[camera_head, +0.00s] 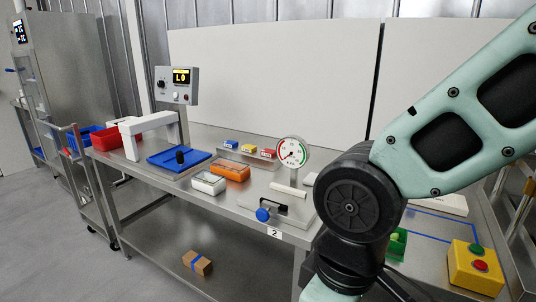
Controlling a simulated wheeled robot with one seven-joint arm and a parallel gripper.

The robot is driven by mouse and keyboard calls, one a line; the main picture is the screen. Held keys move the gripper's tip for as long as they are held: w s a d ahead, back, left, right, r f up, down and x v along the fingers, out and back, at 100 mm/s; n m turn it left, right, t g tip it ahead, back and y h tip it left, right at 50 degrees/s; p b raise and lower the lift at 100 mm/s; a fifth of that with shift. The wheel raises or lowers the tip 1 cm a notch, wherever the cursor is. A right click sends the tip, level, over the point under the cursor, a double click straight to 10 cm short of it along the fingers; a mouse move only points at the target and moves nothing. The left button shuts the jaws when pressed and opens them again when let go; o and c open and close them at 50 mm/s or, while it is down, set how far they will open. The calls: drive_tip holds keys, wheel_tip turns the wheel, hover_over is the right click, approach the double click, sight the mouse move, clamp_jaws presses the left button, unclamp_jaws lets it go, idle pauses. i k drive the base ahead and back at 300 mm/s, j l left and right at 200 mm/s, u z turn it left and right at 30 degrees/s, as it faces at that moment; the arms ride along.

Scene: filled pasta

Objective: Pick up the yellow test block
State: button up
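A small yellow block (249,149) sits in a row on a low metal holder (235,159) toward the back of the steel bench. A blue block (231,145) is to its left and a red block (268,153) to its right. Small labels show on the fronts, too small to read. My arm crosses the right side of the picture and runs down past the bottom edge. My gripper is not in view, and nothing touches the yellow block.
A dial gauge (292,152) stands right of the blocks. A yellow button box (476,268) is at the right.

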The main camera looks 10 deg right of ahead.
sight(247, 147)
drive_tip(key=i+j+u, duration=0.15)
drive_tip(key=j, duration=0.2)
drive_tip(key=i+j+u, duration=0.2)
drive_tip(key=j, duration=0.2)
drive_tip(key=i+j+u, duration=0.55)
drive_tip(key=i+j, duration=0.15)
drive_tip(key=i, duration=0.2)
drive_tip(key=i+j+u, duration=0.3)
drive_tip(key=i, duration=0.2)
drive_tip(key=i+z, duration=0.45)
drive_tip(key=i+j+z, duration=0.2)
drive_tip(key=i+z, duration=0.25)
drive_tip(key=i+j+z, duration=0.1)
drive_tip(key=z, duration=0.35)
drive_tip(key=i+j+z, duration=0.2)
drive_tip(key=z, duration=0.25)
drive_tip(key=i+j+z, duration=0.2)
drive_tip(key=z, duration=0.2)
drive_tip(key=i+j+z, duration=0.1)
drive_tip(key=j+z, duration=0.2)
drive_tip(key=z, duration=0.15)
drive_tip(key=i+j+z, duration=0.1)
drive_tip(key=j+z, duration=0.2)
drive_tip(key=z, duration=0.15)
drive_tip(key=i+j+z, duration=0.15)
drive_tip(key=j+z, duration=0.2)
drive_tip(key=i+j+z, duration=0.1)
drive_tip(key=j+z, duration=0.3)
drive_tip(key=j, duration=0.15)
drive_tip(key=i+j, duration=0.15)
